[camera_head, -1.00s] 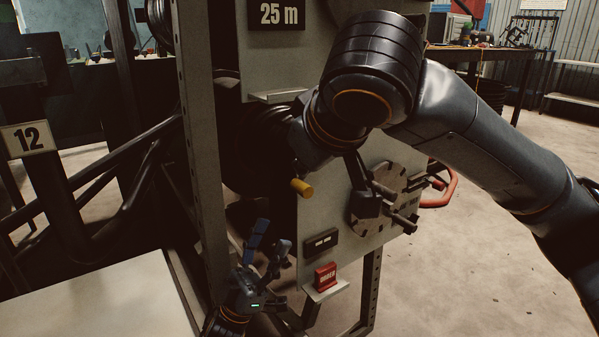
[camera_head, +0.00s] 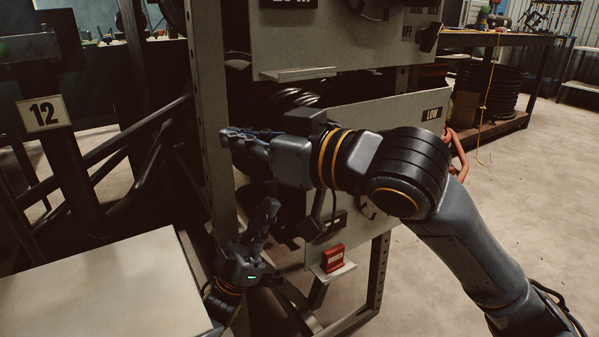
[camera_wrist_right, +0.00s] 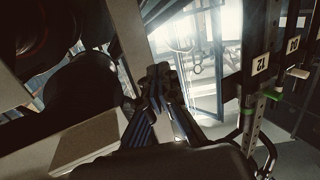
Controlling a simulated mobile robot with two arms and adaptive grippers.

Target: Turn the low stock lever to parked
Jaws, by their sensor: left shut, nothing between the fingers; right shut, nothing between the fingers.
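The low stock lever cannot be made out. The pale lower panel (camera_head: 385,125) carries a LOW label (camera_head: 431,114) at its upper right. My right gripper (camera_head: 228,138) reaches across in front of this panel, shut and empty, its fingers pointing left near the grey upright. Its wrist and forearm hide most of the panel's middle and the round plate there. In the right wrist view its fingers (camera_wrist_right: 162,90) are together with nothing between them. My left gripper (camera_head: 268,208) is lower down, shut and empty, left of the panel's lower edge.
A red block (camera_head: 332,258) sits on a small shelf below the panel. An upper panel (camera_head: 335,40) with an OFF mark and a dark lever (camera_head: 430,38) hangs above. A grey upright (camera_head: 211,110) stands left; a pale tabletop (camera_head: 100,285) lies lower left. Floor at right is open.

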